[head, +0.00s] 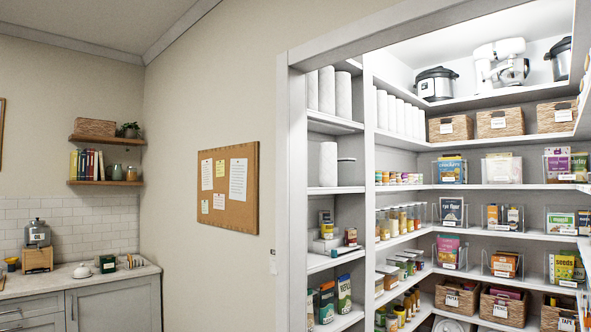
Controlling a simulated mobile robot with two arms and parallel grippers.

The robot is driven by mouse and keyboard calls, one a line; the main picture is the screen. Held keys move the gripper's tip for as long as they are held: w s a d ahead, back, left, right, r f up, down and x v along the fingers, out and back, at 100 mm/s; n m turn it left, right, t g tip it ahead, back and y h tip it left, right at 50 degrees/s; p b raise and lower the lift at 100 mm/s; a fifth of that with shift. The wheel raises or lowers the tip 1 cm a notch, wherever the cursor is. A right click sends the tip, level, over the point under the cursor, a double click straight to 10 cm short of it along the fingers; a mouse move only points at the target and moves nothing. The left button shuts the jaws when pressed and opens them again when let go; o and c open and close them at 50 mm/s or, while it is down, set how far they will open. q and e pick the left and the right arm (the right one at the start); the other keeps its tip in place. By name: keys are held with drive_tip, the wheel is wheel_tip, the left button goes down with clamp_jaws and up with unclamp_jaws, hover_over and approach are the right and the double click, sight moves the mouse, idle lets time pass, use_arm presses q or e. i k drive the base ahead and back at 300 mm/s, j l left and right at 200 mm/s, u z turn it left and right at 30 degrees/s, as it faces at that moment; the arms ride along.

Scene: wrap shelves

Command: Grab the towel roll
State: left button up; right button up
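White towel rolls stand upright on the shelves at the pantry's left side in the head view. Three rolls (327,90) stand close together on an upper shelf. A single roll (328,164) stands on the shelf below, to the left of a small white round item with a dark rim (346,172). A row of several more white rolls (398,114) stands on a shelf behind the upright divider. Neither of my grippers is in view.
A white upright post (296,190) frames the pantry's left edge. Lower shelves hold jars, boxes and clear bins (452,170). Wicker baskets (499,123) line the back. A counter (84,282) with a canister stands at far left. A corkboard (228,186) hangs on the wall.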

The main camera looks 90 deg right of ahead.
sight(328, 150)
drive_tip(key=z, duration=3)
drive_tip(key=i+l, duration=0.15)
drive_tip(key=i, duration=0.35)
drive_tip(key=i+l+u, duration=0.15)
drive_tip(key=i, duration=0.35)
drive_tip(key=i+l, duration=0.25)
drive_tip(key=i, duration=0.25)
drive_tip(key=i+l+u, duration=0.1)
drive_tip(key=i, duration=0.4)
drive_tip(key=l, duration=0.1)
